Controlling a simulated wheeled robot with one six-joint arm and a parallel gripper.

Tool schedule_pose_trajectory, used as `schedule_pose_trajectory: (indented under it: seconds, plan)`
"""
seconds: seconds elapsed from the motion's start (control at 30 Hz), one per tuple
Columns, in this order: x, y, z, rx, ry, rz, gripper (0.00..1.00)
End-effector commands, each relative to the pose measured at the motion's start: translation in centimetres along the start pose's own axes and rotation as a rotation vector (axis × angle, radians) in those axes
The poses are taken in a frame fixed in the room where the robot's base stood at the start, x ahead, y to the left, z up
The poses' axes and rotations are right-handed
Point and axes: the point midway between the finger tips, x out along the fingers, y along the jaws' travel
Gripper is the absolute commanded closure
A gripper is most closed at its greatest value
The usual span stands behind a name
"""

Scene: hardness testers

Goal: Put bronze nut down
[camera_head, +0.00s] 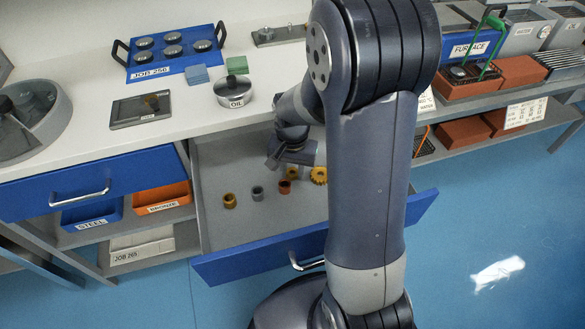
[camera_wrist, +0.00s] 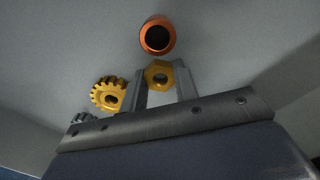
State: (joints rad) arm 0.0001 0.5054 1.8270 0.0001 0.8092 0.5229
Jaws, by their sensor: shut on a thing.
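In the head view the nut (camera_head: 292,173) shows just below my gripper (camera_head: 291,166), inside the open drawer (camera_head: 232,235). I cannot tell whether the nut touches the drawer floor.
A copper ring (camera_wrist: 157,36) lies close to the nut, and a yellow gear (camera_wrist: 108,95) lies beside the fingers. A grey gear (camera_wrist: 83,118) is partly hidden. A grey ring (camera_head: 257,193) and a yellow ring (camera_head: 230,200) stand left, with bare drawer floor around them.

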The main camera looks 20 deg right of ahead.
Motion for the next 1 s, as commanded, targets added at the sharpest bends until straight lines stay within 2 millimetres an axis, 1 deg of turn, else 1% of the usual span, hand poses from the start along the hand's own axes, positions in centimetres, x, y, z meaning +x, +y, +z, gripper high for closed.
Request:
schedule_pose_trajectory:
  seconds: [0.03, 0.27, 0.57, 0.67, 0.73, 1.0]
  plan:
    - [-0.1, 0.0, 0.0, 0.000, 0.000, 0.000, 0.69]
    - [-0.1, 0.0, 0.0, 0.000, 0.000, 0.000, 0.50]
    - [-0.4, 0.0, 0.0, 0.000, 0.001, 0.000, 0.50]
    - [-1.3, 0.0, 0.0, 0.000, 0.001, -0.001, 0.50]
    - [-2.4, 0.0, -0.1, 0.000, 0.003, -0.002, 0.50]
    - [-8.6, 0.0, -0.1, 0.000, 0.005, -0.003, 0.50]
